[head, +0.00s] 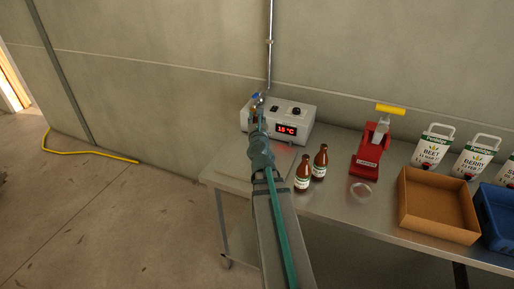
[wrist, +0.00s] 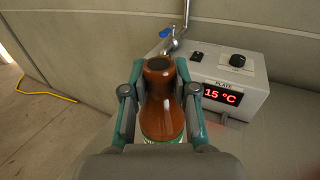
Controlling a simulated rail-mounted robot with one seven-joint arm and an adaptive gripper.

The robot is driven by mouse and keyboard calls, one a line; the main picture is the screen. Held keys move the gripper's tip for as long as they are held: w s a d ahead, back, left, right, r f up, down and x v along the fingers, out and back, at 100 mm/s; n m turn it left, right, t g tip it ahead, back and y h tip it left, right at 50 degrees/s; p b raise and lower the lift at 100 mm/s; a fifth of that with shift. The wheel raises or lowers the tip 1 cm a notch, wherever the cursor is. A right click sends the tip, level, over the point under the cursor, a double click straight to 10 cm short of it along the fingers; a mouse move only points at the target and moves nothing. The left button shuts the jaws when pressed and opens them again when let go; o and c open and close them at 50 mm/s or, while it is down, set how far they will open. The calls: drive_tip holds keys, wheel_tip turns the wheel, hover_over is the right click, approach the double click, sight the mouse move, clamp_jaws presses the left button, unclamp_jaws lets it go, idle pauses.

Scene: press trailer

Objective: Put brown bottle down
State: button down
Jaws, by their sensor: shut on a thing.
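A brown bottle (wrist: 160,110) stands between the teal fingers of my gripper (wrist: 160,78) in the wrist view. My gripper is shut on it around its upper body. The bottle looks open at the top, and a bit of its green and white label shows low down. Its base is hidden, so I cannot tell whether it touches anything. In the head view my arm hides most of the held bottle, in front of the plate unit (head: 292,124). Two more brown bottles, one nearer (head: 303,174) and one farther (head: 320,163), stand upright on the metal table (head: 335,205) to the right.
The plate unit reads 15 °C in the wrist view (wrist: 222,94). A tap with a blue handle (wrist: 166,33) is behind the bottle. A red capper (head: 371,150), a clear ring (head: 363,191), a cardboard box (head: 437,232), a blue crate (head: 490,215) and white juice pouches (head: 434,147) stand right.

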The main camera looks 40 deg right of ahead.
drive_tip(key=shift+a+f+b, duration=0.1)
drive_tip(key=shift+f+b, duration=2.9)
drive_tip(key=shift+f, duration=0.75)
drive_tip(key=c, duration=0.9)
unclamp_jaws()
